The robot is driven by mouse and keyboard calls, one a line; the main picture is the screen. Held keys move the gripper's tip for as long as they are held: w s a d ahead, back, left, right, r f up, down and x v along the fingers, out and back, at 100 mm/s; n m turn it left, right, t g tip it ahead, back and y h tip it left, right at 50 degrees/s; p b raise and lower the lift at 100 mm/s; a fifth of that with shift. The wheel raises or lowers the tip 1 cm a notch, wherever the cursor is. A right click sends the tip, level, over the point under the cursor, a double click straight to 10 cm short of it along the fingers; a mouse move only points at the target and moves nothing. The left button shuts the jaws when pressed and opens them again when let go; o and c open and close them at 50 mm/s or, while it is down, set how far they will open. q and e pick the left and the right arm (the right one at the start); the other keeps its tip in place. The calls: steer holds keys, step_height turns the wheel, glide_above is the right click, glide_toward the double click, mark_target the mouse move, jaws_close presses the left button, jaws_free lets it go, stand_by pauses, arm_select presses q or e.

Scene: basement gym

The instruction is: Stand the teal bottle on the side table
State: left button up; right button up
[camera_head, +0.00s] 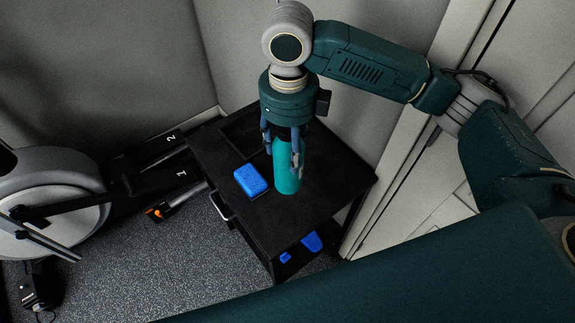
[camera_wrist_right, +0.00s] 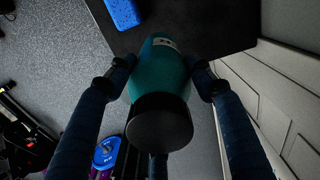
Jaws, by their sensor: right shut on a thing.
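The teal bottle (camera_head: 288,172) is upright over the black side table (camera_head: 276,229), towards the middle of its top. My right gripper (camera_head: 283,148) is above it, with its fingers shut around the bottle's upper part. In the right wrist view the bottle (camera_wrist_right: 158,72) is between the fingers, its black cap (camera_wrist_right: 159,122) nearest the camera. The side table's dark top (camera_wrist_right: 205,25) shows behind the bottle's far end. I cannot tell whether the base touches the tabletop. My left gripper is in neither view.
A blue block (camera_head: 251,181) lies on the tabletop just left of the bottle. Blue things (camera_head: 311,242) sit on a lower shelf. Exercise equipment (camera_head: 52,190) stands at the left. Pale walls are close behind and to the right. The tabletop's front part is clear.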

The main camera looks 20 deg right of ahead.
mark_target(288, 171)
step_height(288, 171, down, 4)
steer(key=shift+r, duration=0.25)
steer(key=shift+s+f+p, duration=0.1)
steer(key=shift+f+p, duration=0.25)
steer(key=shift+f, duration=0.5)
step_height(288, 171, down, 4)
steer(key=shift+r+p, duration=0.25)
steer(key=shift+p, duration=0.05)
steer(key=shift+f, duration=0.15)
steer(key=o, duration=1.6)
steer(key=shift+c, duration=0.2)
